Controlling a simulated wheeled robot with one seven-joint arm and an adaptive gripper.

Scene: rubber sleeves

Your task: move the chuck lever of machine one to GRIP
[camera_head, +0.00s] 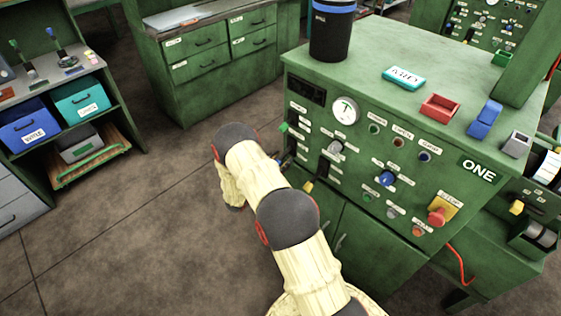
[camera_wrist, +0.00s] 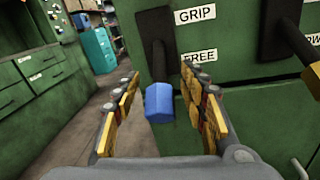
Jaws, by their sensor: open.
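Machine one (camera_head: 330,120) is a green cabinet with a panel of knobs and a "ONE" sign. In the wrist view, a lever with a blue knob (camera_wrist: 159,103) hangs from a black plate (camera_wrist: 157,40). The GRIP label (camera_wrist: 195,16) is beside the plate's upper part and the FREE label (camera_wrist: 199,56) is lower. The knob is down, below the level of FREE. My gripper (camera_wrist: 162,78) is open, with one finger on each side of the knob; I cannot tell whether either touches it. In the head view my arm mostly hides this area.
Right of the lever is another black lever (camera_wrist: 285,35) with a yellow tip, close to my right finger. A black canister (camera_head: 331,35), a teal box (camera_head: 404,78) and a red tray (camera_head: 440,105) stand on the machine. Open floor (camera_head: 140,225) lies to the left.

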